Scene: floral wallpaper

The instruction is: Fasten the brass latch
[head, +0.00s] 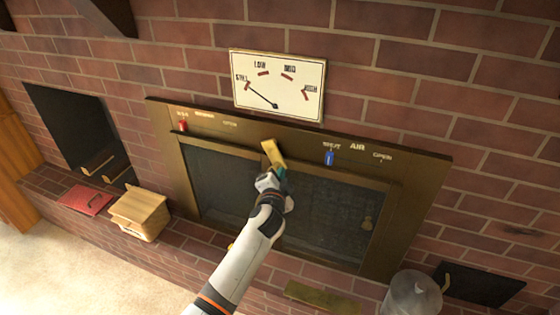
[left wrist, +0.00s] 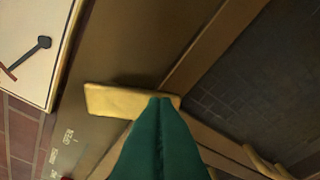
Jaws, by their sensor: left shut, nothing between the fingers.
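The brass latch (head: 272,152) is a flat yellow bar at the top middle of the dark fireplace doors (head: 330,205), where the two doors meet. In the head view it stands tilted, its upper end over the bronze frame. In the left wrist view the latch (left wrist: 115,99) lies crosswise just beyond my fingertips. My left gripper (head: 280,172) is shut and empty, its green fingers (left wrist: 165,103) at one end of the latch. I cannot tell whether they touch it. The latch's lower end is partly hidden by the fingers. My right gripper is not in view.
The bronze frame (head: 425,170) carries a red slider (head: 183,126) and a blue slider (head: 329,158). A white dial (head: 280,85) hangs above. A wooden box (head: 139,213), a red book-like item (head: 85,200) and a grey metal canister (head: 412,295) stand on the brick ledge.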

